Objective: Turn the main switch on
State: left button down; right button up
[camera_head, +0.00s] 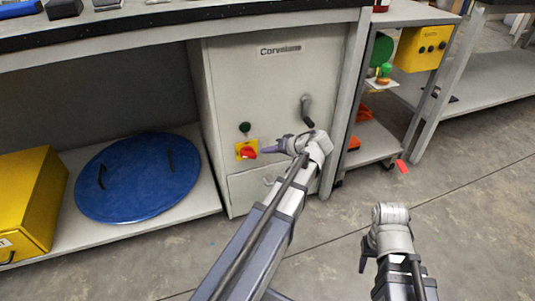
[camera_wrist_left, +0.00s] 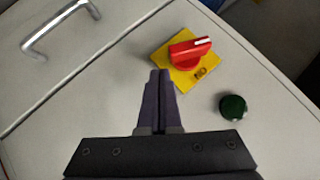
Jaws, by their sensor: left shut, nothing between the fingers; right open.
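The main switch is a red rotary knob (camera_head: 248,153) on a yellow plate (camera_head: 240,146), low on the front of a light grey cabinet (camera_head: 237,85). In the left wrist view the red knob (camera_wrist_left: 189,53) sits tilted on its yellow plate (camera_wrist_left: 206,76), with a white mark on the handle's end. My left gripper (camera_head: 266,150) is shut and empty, its tips just right of the knob; in the left wrist view the shut fingers (camera_wrist_left: 159,76) point just beside the plate. Contact cannot be told. My right gripper (camera_head: 364,262) hangs low at the right, away from the cabinet.
A green button (camera_head: 245,127) sits above the switch. A dark door handle (camera_head: 306,110) and a drawer handle (camera_wrist_left: 60,27) are on the cabinet. A blue round lid (camera_head: 135,185) and a yellow box (camera_head: 28,203) stand on the left shelf. Open floor lies in front.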

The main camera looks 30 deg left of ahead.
aim_at(253, 151)
pick_arm(q)
jog(key=w+d+f+p+v, duration=0.1)
jog(key=p+v, duration=0.3)
jog(key=v, duration=0.6)
jog(key=shift+w+d, duration=0.45)
jog(key=shift+w, duration=0.1)
pick_arm(e)
jog(key=shift+d+r, duration=0.2)
jog(key=shift+r, duration=1.05)
jog(key=shift+d+r, duration=0.15)
jog(key=shift+r, duration=1.1)
